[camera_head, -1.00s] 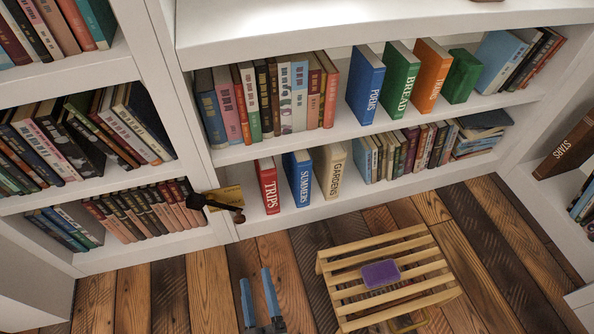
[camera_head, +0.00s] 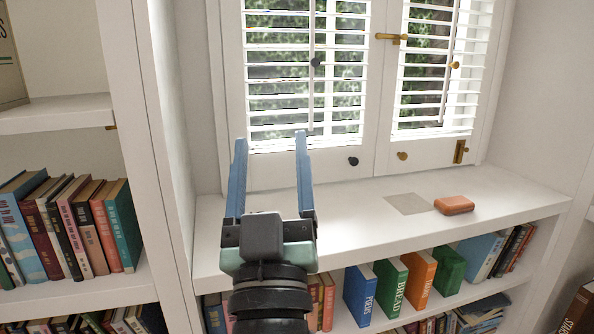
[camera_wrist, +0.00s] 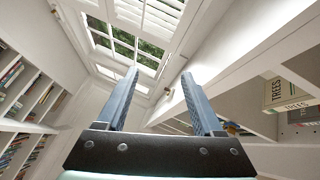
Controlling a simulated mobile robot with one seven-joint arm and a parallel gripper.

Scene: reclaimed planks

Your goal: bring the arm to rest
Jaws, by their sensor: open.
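My gripper (camera_head: 270,142) is raised in front of the window, above the white sill-like top of the low bookcase. Its two blue fingers are apart and nothing is between them. In the wrist view the fingers of my gripper (camera_wrist: 163,85) also stand apart and empty, pointing towards the shuttered window (camera_wrist: 130,35).
An orange-brown block (camera_head: 454,205) lies on the bookcase top (camera_head: 355,225) beside a flat grey-beige square (camera_head: 408,203). Books such as the green BREAD book (camera_head: 390,285) stand below. A tall bookcase (camera_head: 150,150) rises close on the left. The shuttered window (camera_head: 305,80) is behind.

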